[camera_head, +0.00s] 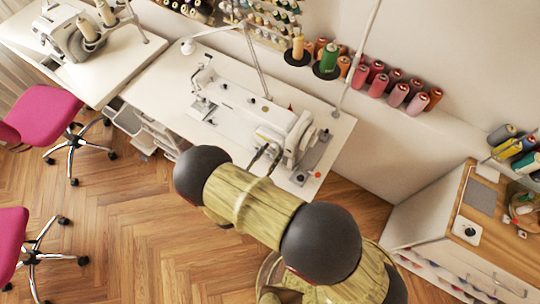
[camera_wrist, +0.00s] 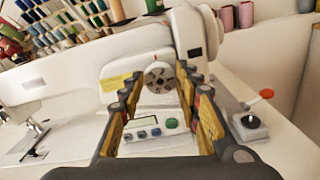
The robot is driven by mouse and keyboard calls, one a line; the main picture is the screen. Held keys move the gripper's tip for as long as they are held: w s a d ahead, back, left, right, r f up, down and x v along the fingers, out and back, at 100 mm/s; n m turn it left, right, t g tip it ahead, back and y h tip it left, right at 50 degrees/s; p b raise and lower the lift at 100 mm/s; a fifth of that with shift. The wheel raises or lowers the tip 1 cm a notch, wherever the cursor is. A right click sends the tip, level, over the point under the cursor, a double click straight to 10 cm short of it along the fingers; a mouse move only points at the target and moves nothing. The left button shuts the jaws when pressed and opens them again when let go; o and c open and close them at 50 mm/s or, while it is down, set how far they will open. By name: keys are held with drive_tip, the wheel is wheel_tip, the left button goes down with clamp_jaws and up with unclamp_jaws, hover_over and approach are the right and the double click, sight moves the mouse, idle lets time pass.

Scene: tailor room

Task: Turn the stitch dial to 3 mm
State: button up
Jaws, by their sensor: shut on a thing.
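The stitch dial (camera_wrist: 158,77) is a round, light grey disc with dark marks on its face, on the front of the white sewing machine (camera_wrist: 135,62) in the wrist view. Its numbers are too small to read. The sewing machine (camera_head: 300,130) also shows on the white table in the head view. My gripper (camera_wrist: 159,80) has its yellow-padded fingers on both sides of the dial and is shut on it. In the head view my gripper (camera_head: 262,157) reaches the machine's right end; the dial cannot be made out there.
Below the dial is a panel with a small display (camera_wrist: 142,122) and a green button (camera_wrist: 171,123). Thread cones (camera_head: 385,85) line the wall behind the table (camera_head: 170,95).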

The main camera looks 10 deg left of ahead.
drive_tip(key=m+b, duration=0.3)
drive_tip(key=m, duration=0.3)
drive_tip(key=shift+d+f+b, duration=0.1)
drive_tip(key=shift+f+b, duration=0.05)
drive_tip(key=shift+b, duration=0.2)
drive_tip(key=shift+s+m, duration=0.1)
drive_tip(key=shift+m, duration=0.3)
drive_tip(key=o, duration=0.9)
drive_tip(key=shift+c, duration=0.2)
drive_tip(key=v, duration=0.7)
drive_tip(key=shift+s, duration=0.2)
